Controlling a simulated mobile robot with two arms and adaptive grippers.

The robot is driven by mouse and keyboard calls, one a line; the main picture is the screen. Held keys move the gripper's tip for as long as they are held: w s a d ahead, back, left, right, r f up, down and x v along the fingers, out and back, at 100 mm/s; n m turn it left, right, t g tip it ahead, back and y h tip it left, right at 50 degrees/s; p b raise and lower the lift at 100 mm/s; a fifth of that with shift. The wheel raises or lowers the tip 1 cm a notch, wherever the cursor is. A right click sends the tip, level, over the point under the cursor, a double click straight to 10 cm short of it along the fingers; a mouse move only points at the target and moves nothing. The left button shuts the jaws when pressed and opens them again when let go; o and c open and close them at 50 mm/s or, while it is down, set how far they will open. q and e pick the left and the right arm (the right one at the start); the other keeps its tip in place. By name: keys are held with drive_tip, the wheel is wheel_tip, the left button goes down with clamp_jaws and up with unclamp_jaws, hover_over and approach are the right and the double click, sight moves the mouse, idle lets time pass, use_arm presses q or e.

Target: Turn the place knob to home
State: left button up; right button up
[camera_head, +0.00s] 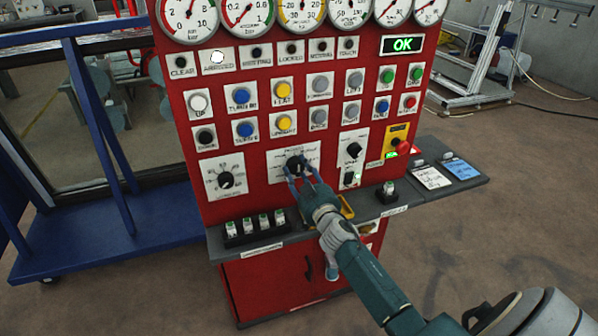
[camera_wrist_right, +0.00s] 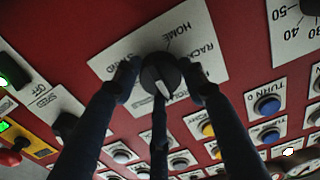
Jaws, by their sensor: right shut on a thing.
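The place knob (camera_wrist_right: 160,72) is a round black knob on a white label plate, with HOME and RACK among its printed words. The knob is at the middle of the red panel in the head view (camera_head: 294,162). My right gripper (camera_head: 297,167) is shut on it, with fingers (camera_wrist_right: 163,82) on either side and another finger below in the wrist view. A pale pointer mark shows on the knob's lower part in the wrist view, away from the word HOME. Fingers cover part of the plate, so the exact setting is hard to tell. My left gripper is not in view.
Another selector knob (camera_head: 225,180) sits to the left and a black SPEED knob (camera_head: 353,150) to the right. Coloured buttons fill rows above. A red emergency button (camera_head: 403,147) is at the right. A grey shelf (camera_head: 330,215) juts out below the panel.

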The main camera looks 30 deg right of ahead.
drive_tip(key=shift+s+f+n, duration=0.1)
drive_tip(key=shift+f+n, duration=0.3)
drive_tip(key=shift+n, duration=0.8)
drive_tip(key=n, duration=0.4)
drive_tip(key=shift+f+b, duration=0.1)
drive_tip(key=shift+b, duration=0.3)
drive_tip(key=n, duration=0.7)
drive_tip(key=shift+d+n, duration=0.1)
drive_tip(key=shift+n, duration=0.2)
drive_tip(key=n, duration=0.6)
drive_tip(key=shift+r, duration=0.25)
drive_tip(key=n, duration=0.5)
drive_tip(key=shift+r, duration=0.15)
drive_tip(key=shift+r+n+p, duration=0.1)
drive_tip(key=shift+n+p, duration=0.2)
drive_tip(key=shift+n, duration=0.6)
drive_tip(key=shift+d+r, duration=0.1)
